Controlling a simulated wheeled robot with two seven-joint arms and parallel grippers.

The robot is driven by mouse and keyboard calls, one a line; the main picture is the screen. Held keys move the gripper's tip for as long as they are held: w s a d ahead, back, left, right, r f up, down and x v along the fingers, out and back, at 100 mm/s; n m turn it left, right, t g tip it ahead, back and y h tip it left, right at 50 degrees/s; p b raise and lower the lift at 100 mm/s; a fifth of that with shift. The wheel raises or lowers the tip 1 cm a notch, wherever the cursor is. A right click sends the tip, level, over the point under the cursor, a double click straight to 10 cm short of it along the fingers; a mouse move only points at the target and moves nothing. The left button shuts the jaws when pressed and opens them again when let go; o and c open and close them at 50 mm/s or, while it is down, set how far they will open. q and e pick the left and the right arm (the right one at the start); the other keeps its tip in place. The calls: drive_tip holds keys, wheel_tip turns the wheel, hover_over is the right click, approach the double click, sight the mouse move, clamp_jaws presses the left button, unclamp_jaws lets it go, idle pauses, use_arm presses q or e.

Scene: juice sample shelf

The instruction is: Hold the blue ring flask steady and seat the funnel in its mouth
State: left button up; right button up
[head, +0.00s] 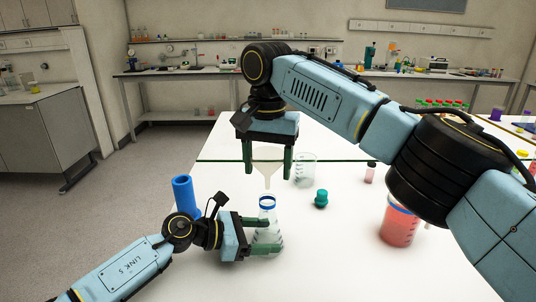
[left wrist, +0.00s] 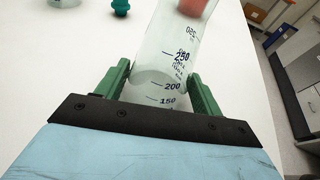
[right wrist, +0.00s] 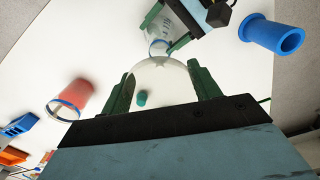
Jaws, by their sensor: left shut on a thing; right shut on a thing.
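The blue ring flask (head: 266,236) is a clear conical flask with a blue band at its neck, upright on the white table. My left gripper (head: 268,237) is shut on its body from the left; the left wrist view shows the graduated flask (left wrist: 165,75) between the green fingers (left wrist: 163,90). My right gripper (head: 268,168) is shut on the pale funnel (head: 268,177) and holds it stem down over the flask mouth. The stem tip appears just above the mouth, apart from it. In the right wrist view the funnel (right wrist: 170,83) partly covers the flask (right wrist: 160,32).
A teal stopper (head: 321,199) lies right of the flask, and a clear beaker (head: 304,170) stands behind it. A red-filled beaker (head: 399,225) is further right, partly behind my right arm. A blue cylinder (head: 186,196) stands to the left. The table's front middle is clear.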

sight(267, 176)
drive_tip(key=shift+f, duration=0.75)
drive_tip(key=shift+f, duration=2.1)
idle(0.4)
drive_tip(key=o, duration=1)
drive_tip(key=shift+o, duration=0.2)
wheel_tip(267, 176, up, 12)
drive_tip(key=shift+s+r, duration=0.1)
